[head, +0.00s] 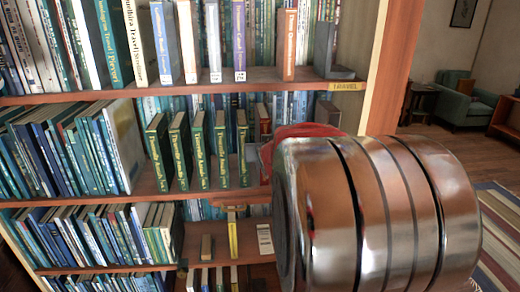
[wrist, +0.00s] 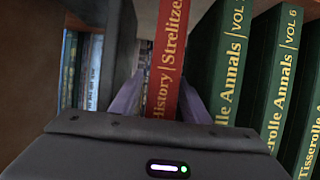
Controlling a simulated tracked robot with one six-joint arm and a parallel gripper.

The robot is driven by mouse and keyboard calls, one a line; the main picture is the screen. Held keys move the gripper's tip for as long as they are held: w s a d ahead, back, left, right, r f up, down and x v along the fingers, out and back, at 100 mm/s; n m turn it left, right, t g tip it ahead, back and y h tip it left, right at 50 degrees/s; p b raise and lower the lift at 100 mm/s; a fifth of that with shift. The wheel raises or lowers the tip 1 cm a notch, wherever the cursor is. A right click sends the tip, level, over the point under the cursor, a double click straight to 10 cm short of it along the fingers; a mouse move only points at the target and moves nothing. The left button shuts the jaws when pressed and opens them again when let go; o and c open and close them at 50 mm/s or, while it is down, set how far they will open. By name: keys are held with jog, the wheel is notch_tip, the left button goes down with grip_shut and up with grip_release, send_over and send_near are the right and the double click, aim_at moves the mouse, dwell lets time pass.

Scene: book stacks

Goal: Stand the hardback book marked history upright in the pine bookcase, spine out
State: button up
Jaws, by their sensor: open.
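The history book (wrist: 168,70) is red with yellow lettering and stands upright in the wrist view, its lettered spine facing me. My gripper (wrist: 158,103) is open, with one finger on each side of that spine. I cannot tell whether the fingers touch it. Green volumes (wrist: 230,50) stand close on its right, and a dark grey upright piece (wrist: 122,50) is on its left. In the head view, the pine bookcase (head: 385,70) fills the left and middle. A reddish-brown book (head: 263,115) shows beside the green volumes (head: 221,150). My arm hides the gripper there.
The top shelf holds several books and a dark bookend (head: 328,55) at its right end. Leaning books (head: 75,150) fill the left of the middle shelf. A lower shelf holds more books and a yellow spine (head: 232,235). A green armchair (head: 465,105) and striped rug (head: 500,230) are far right.

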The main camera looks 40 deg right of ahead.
jog(key=shift+r, duration=0.1)
jog(key=v, duration=0.7)
jog(key=shift+s, duration=0.2)
jog(key=shift+a, duration=0.15)
dwell(0.5)
